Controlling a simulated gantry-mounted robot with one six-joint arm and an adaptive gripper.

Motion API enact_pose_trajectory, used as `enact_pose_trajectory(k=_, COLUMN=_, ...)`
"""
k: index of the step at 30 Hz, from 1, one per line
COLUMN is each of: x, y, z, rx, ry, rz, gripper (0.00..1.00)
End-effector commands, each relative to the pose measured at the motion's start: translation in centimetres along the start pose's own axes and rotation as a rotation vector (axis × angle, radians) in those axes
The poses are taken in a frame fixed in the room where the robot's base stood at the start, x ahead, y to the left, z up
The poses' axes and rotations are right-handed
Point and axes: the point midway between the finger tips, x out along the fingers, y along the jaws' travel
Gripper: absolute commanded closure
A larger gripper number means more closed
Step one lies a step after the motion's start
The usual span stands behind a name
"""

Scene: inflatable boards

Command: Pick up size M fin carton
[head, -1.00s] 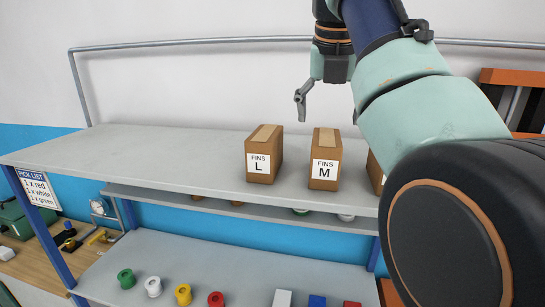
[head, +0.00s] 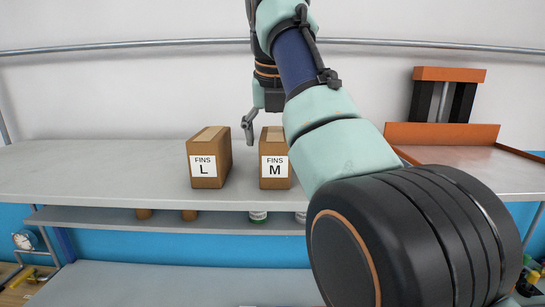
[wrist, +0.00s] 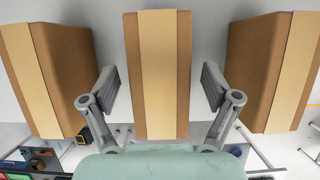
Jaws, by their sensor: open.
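The size M fin carton (head: 275,163) is a brown box with a white "FINS M" label, standing upright on the grey shelf top. The size L carton (head: 208,162) stands to its left. My gripper (head: 249,124) hangs just above the M carton in the head view, partly hidden by my arm. In the wrist view my open gripper (wrist: 160,92) has one finger on each side of the middle carton (wrist: 163,75), with gaps on both sides. Nothing is held. Contact with the carton does not show.
In the wrist view, cartons flank the middle one on the left (wrist: 52,75) and right (wrist: 272,70), close to the fingers. The grey shelf top (head: 90,170) is clear on the left. An orange-edged tray (head: 450,135) stands at the right. A rail (head: 150,43) runs along the wall.

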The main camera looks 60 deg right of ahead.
Motion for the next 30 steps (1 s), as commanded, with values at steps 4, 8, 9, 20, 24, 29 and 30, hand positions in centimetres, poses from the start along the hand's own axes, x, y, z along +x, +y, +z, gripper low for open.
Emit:
enact_pose_trajectory(k=4, x=0.31, y=0.00, z=-0.13, rx=0.000, ry=0.000, rz=0.000, gripper=0.12)
enact_pose_trajectory(k=8, x=0.40, y=0.00, z=-0.17, rx=0.000, ry=0.000, rz=0.000, gripper=0.12)
enact_pose_trajectory(k=9, x=0.39, y=0.00, z=-0.16, rx=0.000, ry=0.000, rz=0.000, gripper=0.12)
enact_pose_trajectory(k=20, x=0.36, y=0.00, z=-0.15, rx=0.000, ry=0.000, rz=0.000, gripper=0.43)
enact_pose_trajectory(k=24, x=0.36, y=0.00, z=-0.15, rx=0.000, ry=0.000, rz=0.000, gripper=0.66)
enact_pose_trajectory(k=29, x=0.31, y=0.00, z=-0.13, rx=0.000, ry=-0.001, rz=0.000, gripper=0.88)
enact_pose_trajectory(k=30, x=0.31, y=0.00, z=-0.13, rx=0.000, ry=-0.001, rz=0.000, gripper=0.88)
